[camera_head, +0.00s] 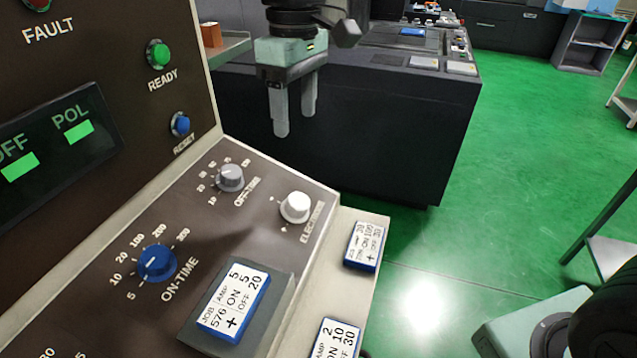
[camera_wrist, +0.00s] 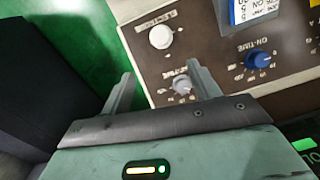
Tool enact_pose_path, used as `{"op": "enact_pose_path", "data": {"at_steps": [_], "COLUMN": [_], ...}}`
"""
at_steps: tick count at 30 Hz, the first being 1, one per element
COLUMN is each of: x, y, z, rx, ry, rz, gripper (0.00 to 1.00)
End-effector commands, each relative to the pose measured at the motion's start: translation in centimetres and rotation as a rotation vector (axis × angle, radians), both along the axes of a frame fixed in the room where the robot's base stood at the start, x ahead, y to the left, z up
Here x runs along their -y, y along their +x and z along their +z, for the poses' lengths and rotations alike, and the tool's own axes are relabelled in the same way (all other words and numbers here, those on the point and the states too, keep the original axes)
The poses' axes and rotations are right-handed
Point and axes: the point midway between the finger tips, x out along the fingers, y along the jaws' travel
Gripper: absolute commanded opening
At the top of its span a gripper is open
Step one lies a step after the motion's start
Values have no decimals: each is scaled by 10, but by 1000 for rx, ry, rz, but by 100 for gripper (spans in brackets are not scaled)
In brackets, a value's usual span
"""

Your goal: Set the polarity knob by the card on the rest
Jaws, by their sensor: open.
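A white knob (camera_head: 296,207), with a partly readable label starting "ELEC", sits near the panel's right edge; it also shows in the wrist view (camera_wrist: 160,37). No knob in view is clearly labelled polarity. A blue-edged card (camera_head: 233,304) lies on the dark rest below it, reading JOB 576, AMP 5, ON 5, OFF 20 and a plus sign. The card's edge shows in the wrist view (camera_wrist: 252,10). My gripper (camera_head: 295,122) is open and empty, fingers pointing down, above and beyond the white knob, apart from it. In the wrist view (camera_wrist: 160,85) the grey knob appears between its fingers.
A grey OFF-TIME knob (camera_head: 230,178) and a blue ON-TIME knob (camera_head: 157,263) flank the white knob's left. The upright panel has a display (camera_head: 60,145) marked POL and a blue RESET button (camera_head: 180,124). Two other cards (camera_head: 366,245) (camera_head: 336,340) lie along the right ledge.

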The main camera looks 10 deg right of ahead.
Motion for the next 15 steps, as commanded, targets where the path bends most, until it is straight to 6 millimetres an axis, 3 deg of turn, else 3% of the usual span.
{"op": "enact_pose_path", "data": {"at_steps": [5, 15], "x": [-1, -3], "y": [-1, -6], "z": [-19, -88], "rx": [-3, -5], "ry": [-1, -3], "rz": [0, 1], "gripper": [61, 61]}}
